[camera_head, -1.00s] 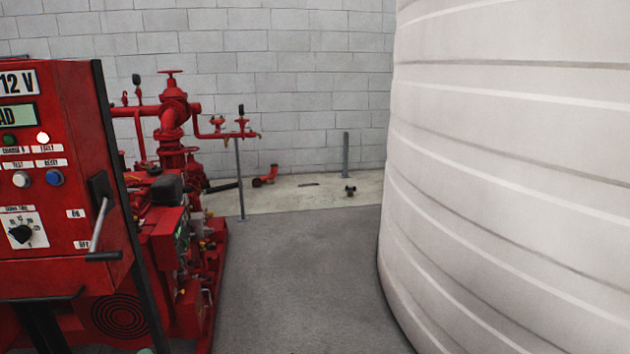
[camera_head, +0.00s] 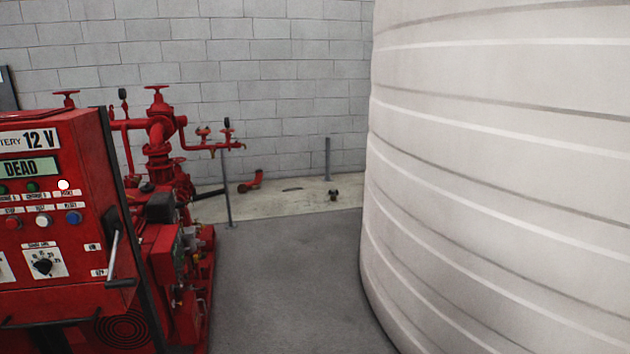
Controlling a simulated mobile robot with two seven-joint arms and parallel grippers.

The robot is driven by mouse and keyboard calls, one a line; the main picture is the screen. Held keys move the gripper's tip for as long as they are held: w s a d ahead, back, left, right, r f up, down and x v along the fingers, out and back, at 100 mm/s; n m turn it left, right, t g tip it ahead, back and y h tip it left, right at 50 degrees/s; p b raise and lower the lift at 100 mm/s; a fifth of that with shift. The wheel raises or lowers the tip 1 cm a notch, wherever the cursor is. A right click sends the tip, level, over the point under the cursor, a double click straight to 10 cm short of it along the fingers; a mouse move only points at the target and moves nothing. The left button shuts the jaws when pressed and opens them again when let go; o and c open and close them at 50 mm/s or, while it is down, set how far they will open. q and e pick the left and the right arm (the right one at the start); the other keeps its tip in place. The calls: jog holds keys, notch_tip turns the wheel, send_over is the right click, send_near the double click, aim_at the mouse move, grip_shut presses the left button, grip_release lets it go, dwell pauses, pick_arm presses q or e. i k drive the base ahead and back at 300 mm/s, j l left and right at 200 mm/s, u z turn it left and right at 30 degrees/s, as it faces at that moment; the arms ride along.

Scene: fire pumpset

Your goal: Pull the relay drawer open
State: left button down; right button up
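A red control panel (camera_head: 75,185) stands at the left edge, cut off by the picture's side. Its display (camera_head: 28,168) reads "DEAD" under a label with "12 V". Lamps, push buttons, a rotary knob (camera_head: 43,263) and a side lever (camera_head: 113,260) sit on it. A dark strip, perhaps a handle (camera_head: 60,318), runs along the panel's lower edge. I cannot tell whether it belongs to the relay drawer, and no drawer is clearly seen. Neither of my grippers is in view.
Behind the panel stands the red pump set (camera_head: 160,200) with pipes and valves. A large white ribbed tank (camera_head: 500,180) fills the right side. Grey floor (camera_head: 285,280) between them is clear. A grey post (camera_head: 327,158) and loose fittings stand near the block wall.

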aim_at(73, 303)
jog(key=u, duration=1.65)
